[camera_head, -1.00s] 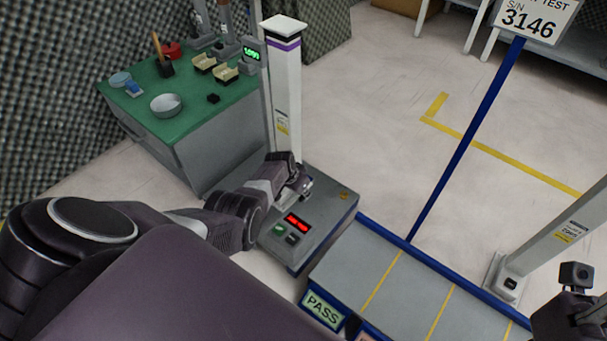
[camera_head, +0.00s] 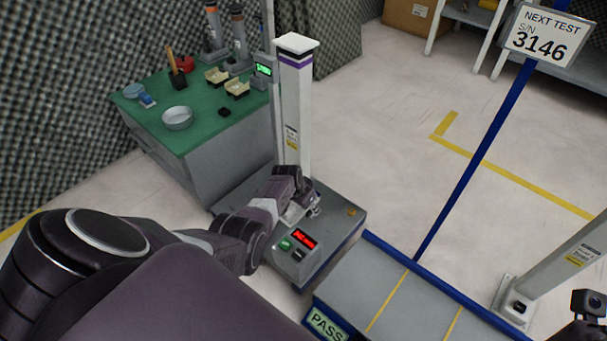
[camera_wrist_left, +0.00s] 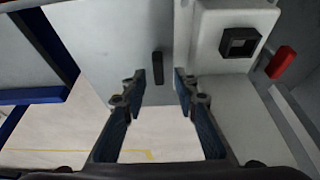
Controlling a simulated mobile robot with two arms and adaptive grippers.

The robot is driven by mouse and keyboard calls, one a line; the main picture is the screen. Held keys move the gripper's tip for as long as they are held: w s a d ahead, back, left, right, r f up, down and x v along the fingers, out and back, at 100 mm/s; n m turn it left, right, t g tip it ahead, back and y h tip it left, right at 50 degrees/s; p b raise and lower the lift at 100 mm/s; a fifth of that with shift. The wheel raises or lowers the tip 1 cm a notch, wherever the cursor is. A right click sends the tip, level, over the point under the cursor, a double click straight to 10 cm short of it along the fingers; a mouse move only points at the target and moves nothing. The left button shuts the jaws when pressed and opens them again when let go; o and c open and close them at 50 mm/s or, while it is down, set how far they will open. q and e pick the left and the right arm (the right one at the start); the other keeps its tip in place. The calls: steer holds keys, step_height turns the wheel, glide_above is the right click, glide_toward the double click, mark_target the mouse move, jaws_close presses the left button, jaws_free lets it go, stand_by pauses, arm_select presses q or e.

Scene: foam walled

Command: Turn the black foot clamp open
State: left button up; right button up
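In the left wrist view a small black upright bar (camera_wrist_left: 158,66), which I take to be the black foot clamp, stands out against a grey surface beside the white post's foot (camera_wrist_left: 215,45). My left gripper (camera_wrist_left: 160,88) is open. Its two dark fingers point toward the bar, which appears in the gap just beyond the tips; I see no contact. In the head view my left gripper (camera_head: 308,206) is low at the base of the white post (camera_head: 296,110), over the grey test stand (camera_head: 343,230), and the clamp is hidden there.
A red part (camera_wrist_left: 283,62) shows right of the post foot in the wrist view. The stand's front has a red display (camera_head: 305,238) and buttons. A green-topped bench (camera_head: 200,128) with dishes stands behind left. A grey, blue-edged platform (camera_head: 372,280) lies right. Floor behind it is clear.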

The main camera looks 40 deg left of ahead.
arm_select(q)
steer(key=v, duration=1.1)
steer(key=shift+d+f, duration=0.1)
stand_by(0.5)
